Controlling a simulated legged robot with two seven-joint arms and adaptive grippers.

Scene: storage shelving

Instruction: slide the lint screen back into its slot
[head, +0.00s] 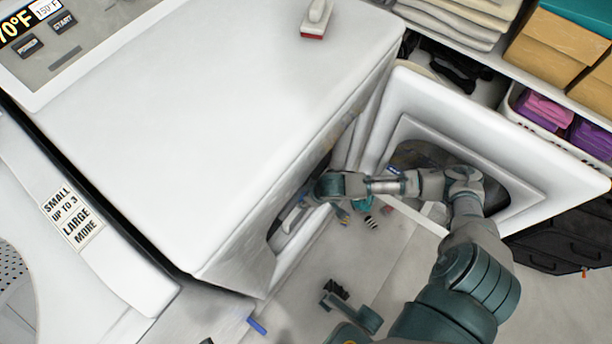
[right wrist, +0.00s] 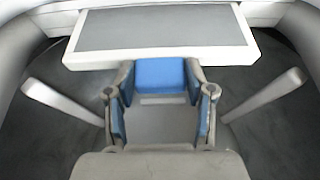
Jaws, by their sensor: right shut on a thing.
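The lint screen (right wrist: 160,31), a white frame around a grey panel, fills the upper middle of the right wrist view. A blue tab (right wrist: 160,76) is at its near edge. My right gripper (right wrist: 160,92) is shut on this tab, one finger at each side. In the head view my right arm reaches into the front opening of the white dryer (head: 215,110); the gripper is mostly hidden there. A pale rim (right wrist: 265,12) lies just beyond the screen; I cannot tell whether the screen has entered the slot.
The dryer door (head: 545,155) hangs open on the right, behind my arm. Shelves with folded towels (head: 440,22) and boxes (head: 555,45) stand beyond. Small items, including a blue one (head: 257,326), lie on the floor. A red-based brush (head: 316,20) is on the dryer top.

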